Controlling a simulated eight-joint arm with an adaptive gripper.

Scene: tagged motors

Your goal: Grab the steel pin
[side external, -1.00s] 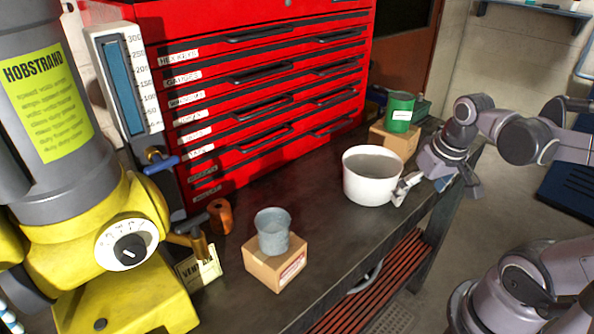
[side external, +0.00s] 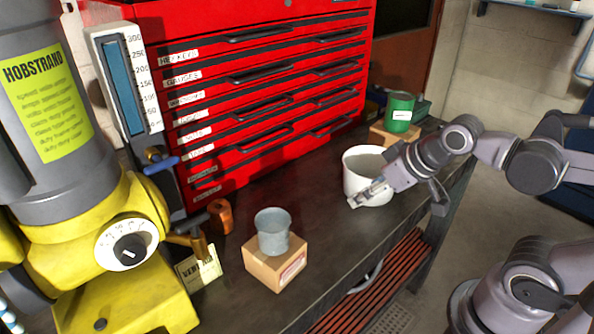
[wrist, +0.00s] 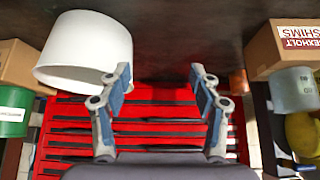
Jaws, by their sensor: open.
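I cannot make out a steel pin in either view. My gripper (side external: 370,192) is in front of the white tub (side external: 357,172) in the side view, hiding part of it. In the wrist view my gripper (wrist: 160,78) has its two blue-padded fingers spread apart with nothing between them. The white tub (wrist: 75,55) is just left of the left finger there. The insides of the white tub and the grey metal cup (side external: 273,232) show no pin.
The grey cup stands on a cardboard box (side external: 268,265) near the bench front. A green can (side external: 399,112) stands on another box behind the tub. A red tool chest (side external: 255,75) lines the back. Yellow machinery (side external: 120,215) fills the left. The dark bench between cup and tub is clear.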

